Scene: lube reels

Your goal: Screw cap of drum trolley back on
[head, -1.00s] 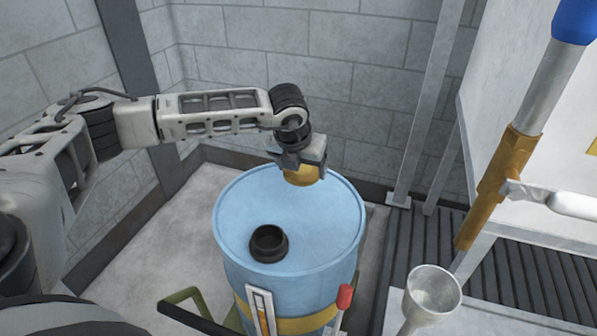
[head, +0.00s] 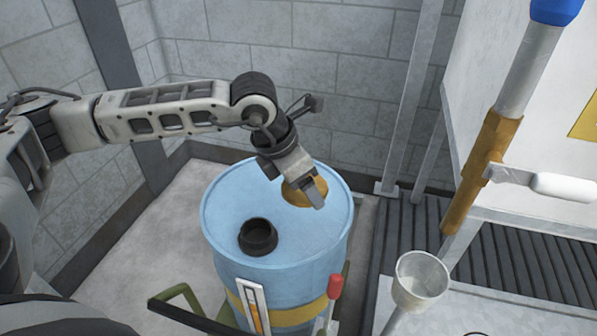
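The blue drum (head: 225,205) stands upright on its trolley. A black open neck (head: 258,237) rises from the near part of its top. The yellow cap (head: 296,196) is at the far right part of the drum top, away from the neck. My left gripper (head: 300,188) is tilted down at this cap, with one finger in front of it and hiding part of it. I cannot tell whether the fingers grip the cap or whether it rests on the drum. My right gripper is not in view.
A red-tipped lever (head: 335,288) and a green trolley handle (head: 180,297) stand at the drum's front. A metal funnel (head: 422,279) is at the lower right. A yellow and steel post (head: 490,165) stands beside a white cabinet. A block wall is behind the drum.

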